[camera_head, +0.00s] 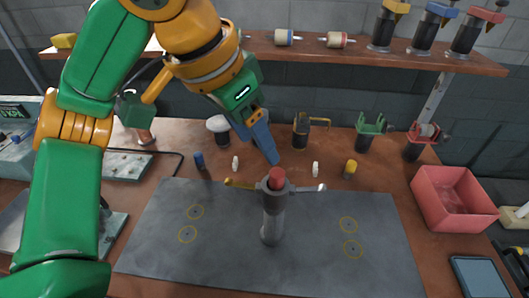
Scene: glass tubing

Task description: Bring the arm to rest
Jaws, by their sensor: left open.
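My left arm, green and orange, comes in from the left and reaches up and over the table. My left gripper (263,140) is open and empty, with its blue-grey fingers pointing down and slightly right. It hangs above and behind a grey upright post (272,222) with a red top (276,178). The fingertips look apart from the post, though the depth gap is hard to judge. The post stands on a dark grey mat (320,265) and has side arms, one yellow at the left and one pale at the right. My right gripper is not in view.
Small blue, white and yellow pieces stand behind the mat. Clamp-like holders (370,130) stand farther back. A pink bin (450,200) is at the right, with a tablet (480,277) in front. A wooden shelf (370,55) crosses the back.

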